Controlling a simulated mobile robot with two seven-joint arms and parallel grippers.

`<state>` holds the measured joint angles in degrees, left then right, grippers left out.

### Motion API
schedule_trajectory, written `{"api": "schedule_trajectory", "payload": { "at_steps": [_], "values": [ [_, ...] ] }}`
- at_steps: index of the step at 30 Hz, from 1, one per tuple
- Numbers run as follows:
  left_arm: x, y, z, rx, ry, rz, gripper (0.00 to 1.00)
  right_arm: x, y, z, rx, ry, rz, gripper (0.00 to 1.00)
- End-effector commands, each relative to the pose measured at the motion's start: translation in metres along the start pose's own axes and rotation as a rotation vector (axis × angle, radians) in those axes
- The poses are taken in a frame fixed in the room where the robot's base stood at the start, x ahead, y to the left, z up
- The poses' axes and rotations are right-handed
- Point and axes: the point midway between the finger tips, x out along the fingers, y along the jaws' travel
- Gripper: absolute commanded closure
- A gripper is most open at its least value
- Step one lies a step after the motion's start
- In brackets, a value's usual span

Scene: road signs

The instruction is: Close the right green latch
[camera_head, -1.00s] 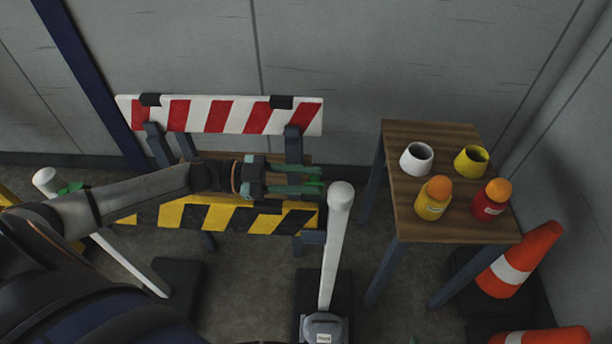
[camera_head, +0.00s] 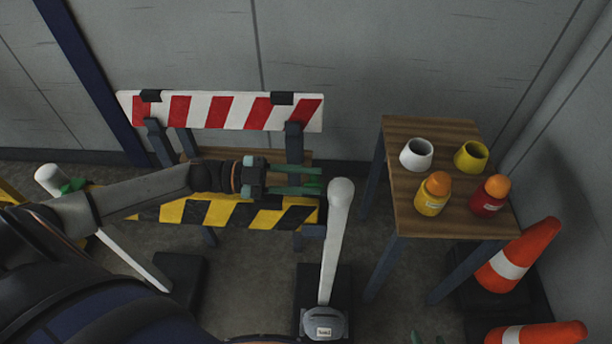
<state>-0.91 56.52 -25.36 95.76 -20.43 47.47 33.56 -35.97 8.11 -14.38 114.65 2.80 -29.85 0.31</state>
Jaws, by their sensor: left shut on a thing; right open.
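My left gripper (camera_head: 318,181) reaches in from the left, across the barrier, to the right end of the yellow-and-black board (camera_head: 230,213), beside the white right post (camera_head: 335,240). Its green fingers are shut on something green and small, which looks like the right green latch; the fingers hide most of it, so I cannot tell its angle. Another green latch (camera_head: 72,186) shows by the white left post (camera_head: 47,176). My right gripper (camera_head: 428,338) shows only as two parted green fingertips at the bottom edge, open and apart from the barrier.
A red-and-white board (camera_head: 220,111) stands behind. To the right, a wooden table (camera_head: 445,135) holds a white cup (camera_head: 416,154), a yellow cup (camera_head: 470,157), a yellow bottle (camera_head: 432,197) and a red bottle (camera_head: 489,199). Orange cones (camera_head: 520,255) stand at the far right.

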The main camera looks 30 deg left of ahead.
Motion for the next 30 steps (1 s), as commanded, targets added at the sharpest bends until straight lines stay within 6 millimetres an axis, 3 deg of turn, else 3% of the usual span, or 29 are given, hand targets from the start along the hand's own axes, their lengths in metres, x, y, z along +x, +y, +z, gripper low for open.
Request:
{"api": "schedule_trajectory", "payload": {
  "at_steps": [30],
  "values": [
    [0.000,0.011,-0.003,0.230,0.000,-0.003,1.00,-0.003,0.001,0.003,0.004,-0.008,0.005,0.47]
  ]
}}
